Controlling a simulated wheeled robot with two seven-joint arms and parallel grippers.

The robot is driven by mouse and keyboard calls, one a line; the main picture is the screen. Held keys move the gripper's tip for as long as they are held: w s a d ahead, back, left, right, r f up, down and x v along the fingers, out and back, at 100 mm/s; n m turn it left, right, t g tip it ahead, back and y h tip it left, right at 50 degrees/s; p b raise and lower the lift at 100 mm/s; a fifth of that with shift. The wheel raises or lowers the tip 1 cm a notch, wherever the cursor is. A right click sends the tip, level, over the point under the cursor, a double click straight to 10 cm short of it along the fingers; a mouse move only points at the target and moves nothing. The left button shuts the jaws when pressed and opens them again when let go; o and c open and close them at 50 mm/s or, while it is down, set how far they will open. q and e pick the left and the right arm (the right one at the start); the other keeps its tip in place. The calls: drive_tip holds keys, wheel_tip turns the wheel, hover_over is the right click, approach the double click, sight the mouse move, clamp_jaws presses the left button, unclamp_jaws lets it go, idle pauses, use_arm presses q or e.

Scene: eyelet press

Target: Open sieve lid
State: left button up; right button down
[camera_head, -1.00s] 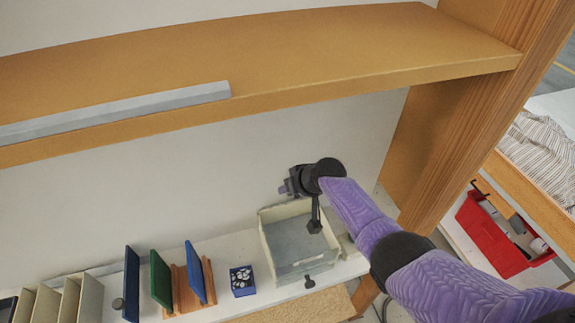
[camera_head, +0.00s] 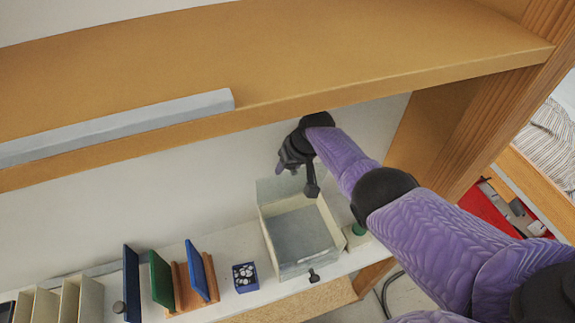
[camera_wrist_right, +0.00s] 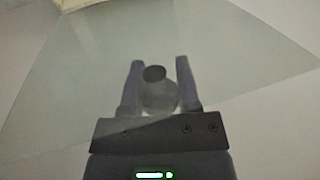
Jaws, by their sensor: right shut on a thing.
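The sieve is a pale open-topped box (camera_head: 330,215) on the counter, with a grey inside and a small dark knob (camera_head: 313,275) at its front. Its lid, a thin translucent pane (camera_head: 272,190), stands raised along the back edge of the box. My right gripper (camera_head: 288,170) is above the back of the box. In the right wrist view, my right gripper (camera_wrist_right: 159,80) is shut on the round lid knob (camera_wrist_right: 158,97), with the translucent pane (camera_wrist_right: 60,95) spread around it. The gripper partly covers the lid in the head view. My left gripper is not in view.
An orange-brown shelf (camera_head: 300,55) with a grey bar (camera_head: 120,125) overhangs the counter close to my right arm. A wooden post (camera_head: 500,130) stands to the right. Left of the box are a small blue box (camera_head: 244,277) and upright blue and green panels (camera_head: 160,278).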

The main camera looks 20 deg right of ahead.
drive_tip(key=shift+s+f, duration=0.1)
drive_tip(key=shift+c, duration=1.5)
unclamp_jaws()
drive_tip(key=shift+r+p, duration=0.3)
drive_tip(key=shift+r, duration=0.05)
drive_tip(key=p+v, duration=0.4)
drive_tip(key=v, duration=0.5)
drive_tip(key=shift+s+r+p, duration=0.1)
drive_tip(key=shift+p, duration=0.25)
drive_tip(key=shift+d, duration=0.1)
